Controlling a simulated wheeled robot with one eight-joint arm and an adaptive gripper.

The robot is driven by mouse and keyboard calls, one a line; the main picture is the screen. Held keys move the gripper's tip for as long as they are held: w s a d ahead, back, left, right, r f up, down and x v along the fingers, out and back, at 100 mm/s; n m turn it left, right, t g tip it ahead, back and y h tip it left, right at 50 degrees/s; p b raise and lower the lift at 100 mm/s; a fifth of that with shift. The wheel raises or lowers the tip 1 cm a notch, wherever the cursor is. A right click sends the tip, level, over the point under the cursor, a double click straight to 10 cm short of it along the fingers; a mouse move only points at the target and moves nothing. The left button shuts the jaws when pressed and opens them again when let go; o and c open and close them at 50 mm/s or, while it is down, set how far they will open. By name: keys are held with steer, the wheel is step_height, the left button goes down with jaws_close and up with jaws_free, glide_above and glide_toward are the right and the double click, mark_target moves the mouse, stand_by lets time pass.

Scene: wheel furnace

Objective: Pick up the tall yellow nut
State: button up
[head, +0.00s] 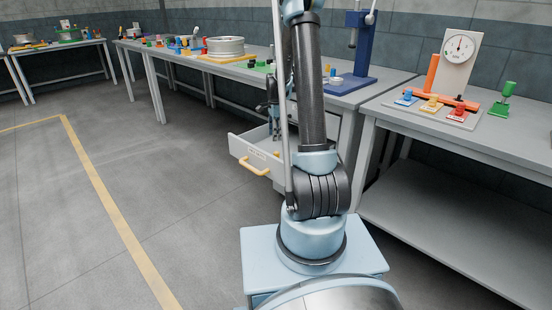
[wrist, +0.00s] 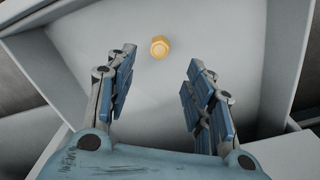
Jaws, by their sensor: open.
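The yellow nut (wrist: 159,47) lies on the floor of an open white drawer in the wrist view, a little beyond my fingertips and between their lines. From this angle its height is hard to judge. My gripper (wrist: 158,75) is open and empty, with blue-padded fingers apart on both sides below the nut in the picture. In the head view my gripper (head: 273,125) points down over the drawer (head: 245,148), partly hidden by my arm. A small bit of yellow shows inside the drawer there, but it is too small to be sure of.
The drawer's walls (wrist: 290,50) rise around the nut, and its yellow handle (head: 249,166) faces front. Above is a grey workbench (head: 260,73) with a silver wheel (head: 225,47) and a blue press (head: 362,50). A right-hand table (head: 480,135) holds a dial gauge (head: 459,47).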

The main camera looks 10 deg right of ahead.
mark_target(275, 153)
steer(key=shift+a+f, duration=0.1)
steer(key=shift+f, duration=6)
jaws_close()
